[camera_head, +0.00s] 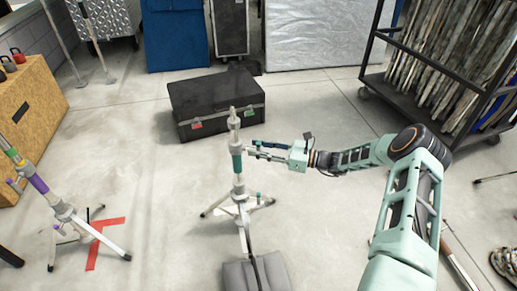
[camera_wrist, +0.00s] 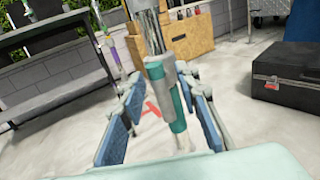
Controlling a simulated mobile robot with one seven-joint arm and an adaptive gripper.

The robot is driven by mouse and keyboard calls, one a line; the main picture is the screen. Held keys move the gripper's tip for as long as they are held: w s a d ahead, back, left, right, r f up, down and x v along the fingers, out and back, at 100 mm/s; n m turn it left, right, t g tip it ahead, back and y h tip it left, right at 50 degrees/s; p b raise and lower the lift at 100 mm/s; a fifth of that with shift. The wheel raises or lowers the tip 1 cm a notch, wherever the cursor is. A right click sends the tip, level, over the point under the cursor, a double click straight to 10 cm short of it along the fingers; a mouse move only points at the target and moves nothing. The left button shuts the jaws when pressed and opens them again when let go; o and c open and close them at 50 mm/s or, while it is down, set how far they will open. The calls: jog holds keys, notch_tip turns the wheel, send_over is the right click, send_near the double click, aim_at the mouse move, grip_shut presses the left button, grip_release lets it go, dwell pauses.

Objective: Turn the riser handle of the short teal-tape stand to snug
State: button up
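The short teal-tape stand (camera_head: 237,178) stands upright on a three-legged base near the middle of the head view. Its teal band (camera_head: 237,161) is on the upper column. My gripper (camera_head: 256,150) reaches in from the right, level with the top of the band, its tips close to the column. In the wrist view the column, with a grey sleeve (camera_wrist: 158,97) and teal parts (camera_wrist: 178,110), shows between the two blue-padded fingers. The fingers are spread apart; contact with the stand cannot be told. I cannot clearly pick out the riser handle.
A taller stand with purple and green tape (camera_head: 38,183) is at left, beside a red floor mark (camera_head: 108,227). A black case (camera_head: 215,101) lies behind the teal-tape stand. A grey sandbag (camera_head: 238,277) lies at its foot. A cart of poles (camera_head: 440,105) stands at right.

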jog(key=shift+c, duration=0.7)
grip_shut()
jog(key=n, duration=0.2)
jog(key=n+b, duration=0.1)
jog(key=n, duration=0.3)
jog(key=shift+s+f+n+b, duration=0.2)
jog(key=shift+s+n+b, duration=0.1)
jog(key=shift+b, duration=0.05)
jog(key=n, duration=0.2)
jog(key=n+b, duration=0.1)
jog(key=n, duration=0.2)
jog(key=shift+s+f, duration=0.15)
jog(key=shift+f, duration=0.05)
jog(key=n+b, duration=0.1)
jog(key=n, duration=0.2)
jog(key=n+b, duration=0.1)
jog(key=n, duration=0.2)
jog(key=shift+a+f, duration=0.1)
jog(key=shift+f, duration=0.1)
